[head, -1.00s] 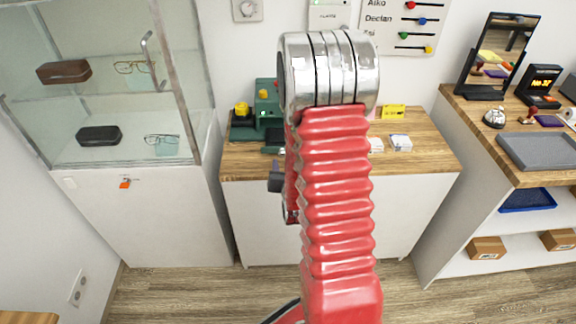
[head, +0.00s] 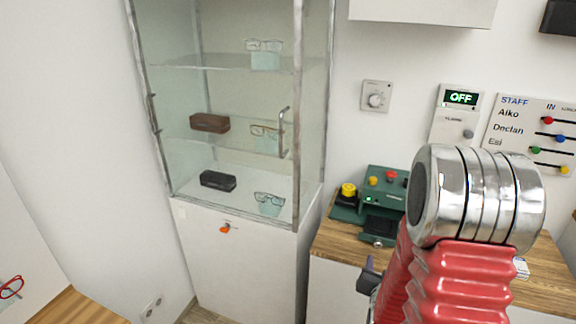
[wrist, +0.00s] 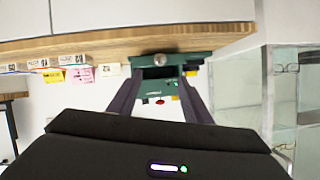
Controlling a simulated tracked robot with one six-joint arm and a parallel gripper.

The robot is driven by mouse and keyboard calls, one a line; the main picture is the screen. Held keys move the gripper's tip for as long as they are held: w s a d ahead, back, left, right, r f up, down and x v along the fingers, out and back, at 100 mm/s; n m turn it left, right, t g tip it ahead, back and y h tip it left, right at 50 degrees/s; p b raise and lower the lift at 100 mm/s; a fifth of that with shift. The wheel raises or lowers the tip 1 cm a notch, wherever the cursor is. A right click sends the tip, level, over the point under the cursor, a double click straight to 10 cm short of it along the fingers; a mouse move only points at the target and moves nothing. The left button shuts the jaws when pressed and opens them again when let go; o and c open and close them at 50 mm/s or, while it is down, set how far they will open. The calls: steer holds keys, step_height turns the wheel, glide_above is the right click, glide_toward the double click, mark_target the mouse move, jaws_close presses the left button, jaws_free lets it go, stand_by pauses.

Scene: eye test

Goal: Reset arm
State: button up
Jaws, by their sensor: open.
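My own arm, with a red ribbed sleeve and a chrome joint, rises at the lower right of the head view. A small dark part of my gripper shows beside the sleeve there; the rest is hidden behind the arm. In the wrist view my gripper (wrist: 158,88) has its two dark fingers spread apart, with nothing held between them. Beyond the fingers is a green machine (wrist: 170,68) with a round silver knob, standing at the wooden counter (wrist: 120,44). The wrist view appears upside down. The green machine also shows in the head view (head: 386,180), partly behind my arm.
A glass cabinet (head: 298,120) holding spectacles and cases stands left of the counter, an orange tag (head: 225,229) on its white base. A staff board (head: 535,135) and an OFF display (head: 461,98) hang behind my arm. Small boxes (wrist: 70,63) line the counter.

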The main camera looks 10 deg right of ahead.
steer(key=s+a+f+g+y, duration=0.2)
steer(key=s+a+f+g, duration=0.15)
steer(key=f, duration=0.45)
steer(key=s+a+r+n+g+y, duration=0.1)
steer(key=s+a+n+g+y, duration=0.15)
steer(key=s+a, duration=0.2)
steer(key=s+a+r+n, duration=0.2)
steer(key=s+a+r, duration=0.2)
steer(key=r, duration=0.5)
steer(key=s+a+r+n+y, duration=0.1)
steer(key=s+a+r+n, duration=0.1)
steer(key=a+r, duration=0.5)
steer(key=s+a+r+n+y, duration=0.1)
steer(key=s+a+r, duration=0.4)
steer(key=r, duration=0.6)
steer(key=shift+s+a+r+n, duration=0.25)
steer(key=shift+s+a+n, duration=0.15)
steer(key=shift+n, duration=0.15)
